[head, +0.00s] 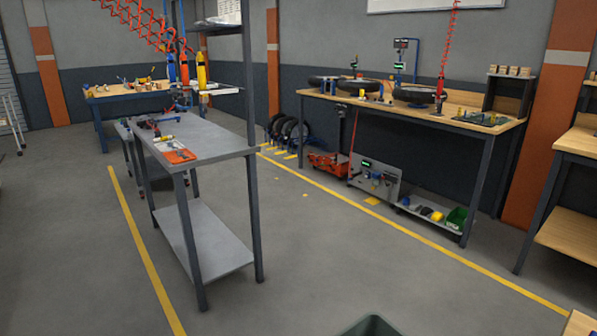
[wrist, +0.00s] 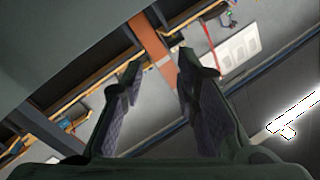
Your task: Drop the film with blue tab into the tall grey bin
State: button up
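Past the fingertips I see the wall, an orange pillar and bench edges, tilted. I cannot make out a film with a blue tab in either view.
A grey metal bench (head: 208,137) with an orange item (head: 178,156) stands left of centre. A long wooden workbench (head: 465,122) lines the back wall, with a green bin (head: 456,219) beneath it. Another wooden bench (head: 578,142) is at right. The floor between is open.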

notch_tip(320, 180, up, 9)
dwell(0.3)
jog(key=shift+f, duration=0.1)
